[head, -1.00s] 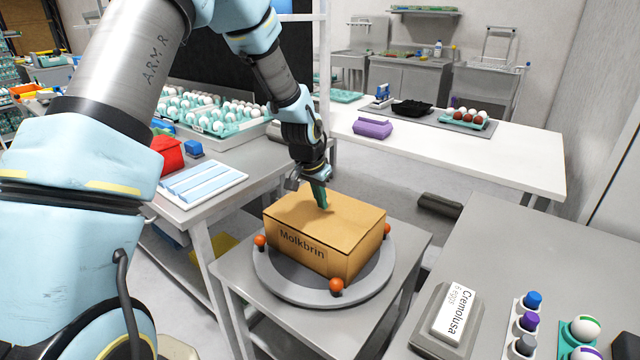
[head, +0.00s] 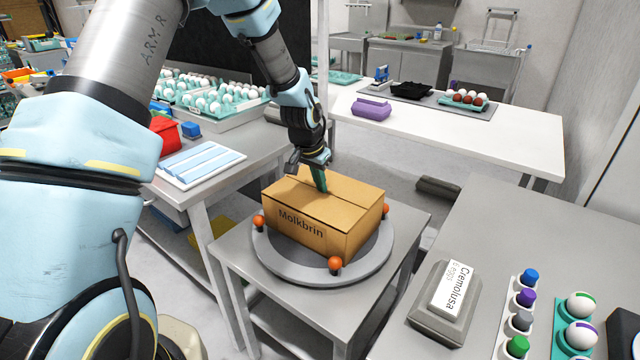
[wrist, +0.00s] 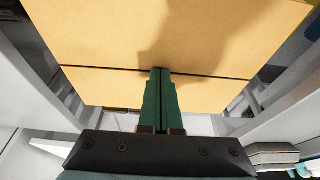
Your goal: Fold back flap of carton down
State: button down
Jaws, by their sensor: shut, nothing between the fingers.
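The brown "Molkbrin" carton (head: 345,233) sits on a round grey turntable (head: 268,272) in the head view. Its top panels lie about flat, with a thin dark seam across them. My gripper (head: 323,190) is shut and empty, tilted downward, with its green fingertips at the carton's top. In the wrist view, the green fingers (wrist: 161,74) are pressed together and reach the dark seam between a wide panel (wrist: 110,35) and a narrower panel (wrist: 110,88) of the carton top. I cannot tell whether the tips touch or press the cardboard.
Orange-topped posts (head: 335,264) stand around the carton on the turntable. A counter with a blue-white tray (head: 200,169) stands at left. A white table with a purple carton (head: 371,109) is behind.

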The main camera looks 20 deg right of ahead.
aim_at(314, 198)
jog(key=shift+s+a+f, duration=0.15)
jog(key=shift+a+f, duration=0.05)
jog(key=shift+f, duration=0.2)
jog(key=shift+d+r+p, duration=0.15)
jog(key=shift+r+p, duration=0.75)
jog(key=shift+r, duration=0.25)
jog(key=d+b+v, duration=0.1)
jog(key=v, duration=1.1)
jog(key=shift+w+r, duration=0.35)
jog(key=shift+r, duration=0.15)
jog(key=a+n+y, duration=0.2)
jog(key=a+n, duration=0.3)
jog(key=a, duration=1.4)
jog(key=s+a+f+n, duration=0.1)
jog(key=s+a+n, duration=0.2)
jog(key=s+a, duration=0.2)
jog(key=s+a+n+y, duration=0.1)
jog(key=s+a+n, duration=0.2)
jog(key=a, duration=0.8)
jog(key=shift+s+f, duration=0.4)
jog(key=shift+s, duration=0.45)
